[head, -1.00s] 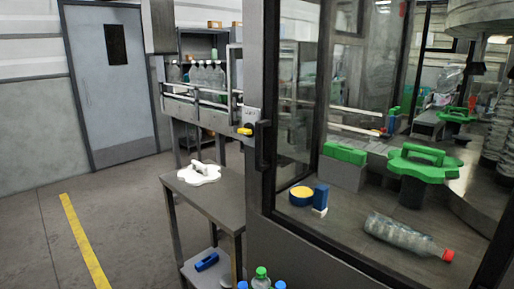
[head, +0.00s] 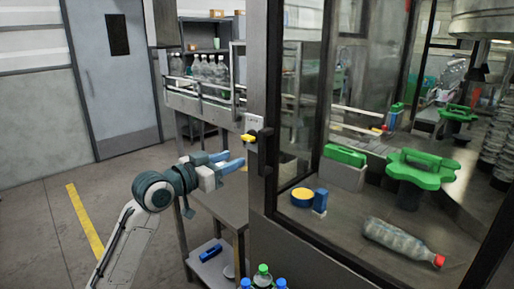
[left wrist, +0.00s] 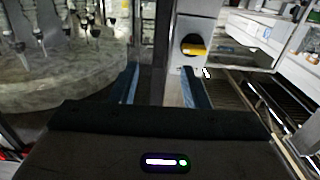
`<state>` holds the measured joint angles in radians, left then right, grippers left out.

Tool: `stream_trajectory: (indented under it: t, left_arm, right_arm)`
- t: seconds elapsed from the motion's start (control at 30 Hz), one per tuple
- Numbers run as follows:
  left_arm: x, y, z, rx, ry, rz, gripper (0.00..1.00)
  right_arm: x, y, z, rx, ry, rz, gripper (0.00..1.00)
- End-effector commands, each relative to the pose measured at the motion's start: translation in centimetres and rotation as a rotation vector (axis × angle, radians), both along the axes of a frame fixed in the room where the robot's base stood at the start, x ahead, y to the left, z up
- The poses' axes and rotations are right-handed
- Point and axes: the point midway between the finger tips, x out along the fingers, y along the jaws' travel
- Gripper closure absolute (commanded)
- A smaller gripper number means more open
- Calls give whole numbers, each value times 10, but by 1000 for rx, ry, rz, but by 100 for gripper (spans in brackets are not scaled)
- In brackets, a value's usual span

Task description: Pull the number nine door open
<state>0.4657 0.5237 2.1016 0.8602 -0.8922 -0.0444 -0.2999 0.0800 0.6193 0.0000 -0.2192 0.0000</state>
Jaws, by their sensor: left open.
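The machine's glass door has a dark frame (head: 333,241) and appears closed in the head view; I cannot read a number nine on it. A black handle (head: 265,153) stands upright at its left edge, beside a grey post with a yellow-handled switch (head: 248,138). That switch also shows in the left wrist view (left wrist: 194,49). My left gripper (head: 236,160) is open with blue fingers, left of the handle and apparently short of it. In the left wrist view, my left gripper (left wrist: 163,86) has a dark upright between its fingers; contact is unclear. My right gripper is out of view.
A small grey table (head: 222,203) stands below my left arm, with a blue tool (head: 210,253) on its lower shelf. Bottles with green and blue caps (head: 263,275) stand at the bottom. Behind the glass are green star wheels (head: 422,168) and a lying bottle (head: 400,241).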

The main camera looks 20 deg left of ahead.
Motion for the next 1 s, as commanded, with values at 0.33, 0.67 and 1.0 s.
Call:
stream_trajectory:
  t: [0.33,0.67,1.0]
  left_arm:
    - [44,-23,3,-8,4,0,58]
    - [86,-43,1,-4,4,2,58]
    - [93,-46,-1,-1,3,2,58]
  right_arm:
    - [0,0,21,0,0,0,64]
    - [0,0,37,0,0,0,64]
    - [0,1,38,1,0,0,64]
